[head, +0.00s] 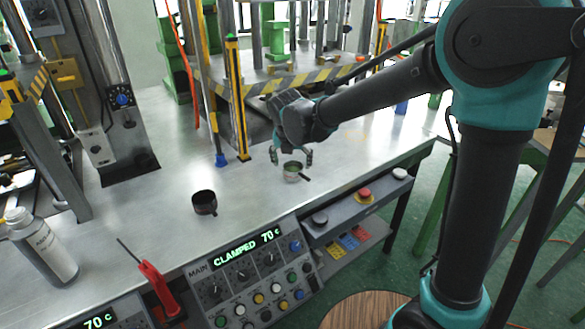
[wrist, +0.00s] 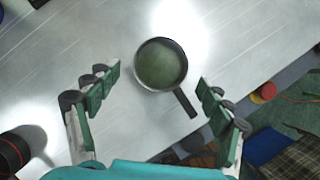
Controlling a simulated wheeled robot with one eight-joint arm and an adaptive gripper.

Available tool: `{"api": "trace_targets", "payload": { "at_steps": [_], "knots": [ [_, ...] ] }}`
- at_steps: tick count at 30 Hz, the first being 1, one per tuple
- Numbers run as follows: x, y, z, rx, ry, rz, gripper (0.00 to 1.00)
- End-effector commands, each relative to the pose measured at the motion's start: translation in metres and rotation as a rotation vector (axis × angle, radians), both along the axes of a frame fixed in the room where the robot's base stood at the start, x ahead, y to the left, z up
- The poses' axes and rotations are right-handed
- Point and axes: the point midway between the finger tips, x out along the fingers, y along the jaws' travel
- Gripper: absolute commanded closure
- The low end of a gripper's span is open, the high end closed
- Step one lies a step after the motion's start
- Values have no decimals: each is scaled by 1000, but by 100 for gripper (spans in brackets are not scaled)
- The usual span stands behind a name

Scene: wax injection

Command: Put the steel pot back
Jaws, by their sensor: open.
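The steel pot (head: 291,174) is a small round pan with a dark handle, standing on the metal worktop near its front edge. In the wrist view the steel pot (wrist: 161,64) shows from above with a greenish inside, its handle pointing to the lower right. My gripper (head: 291,157) is open just above the pot. In the wrist view its fingers are apart on either side of the pot, with visible gaps, and do not appear to touch it.
A dark cup (head: 204,203) stands left of the pot. A grey bottle (head: 43,245) and a red-handled tool (head: 158,286) are farther left. The control panel (head: 255,277) lies along the front edge. A yellow-black post (head: 237,100) and striped press (head: 285,85) stand behind. The worktop between is clear.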

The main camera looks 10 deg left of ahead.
Motion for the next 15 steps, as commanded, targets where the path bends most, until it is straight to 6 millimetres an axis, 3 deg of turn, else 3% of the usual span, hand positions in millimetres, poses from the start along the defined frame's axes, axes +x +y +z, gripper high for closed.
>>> {"api": "trace_targets", "payload": {
  "at_steps": [6,15],
  "knots": [
    [-18,-1,43,0,0,0,20],
    [-31,-2,75,-1,0,0,20]
  ]
}}
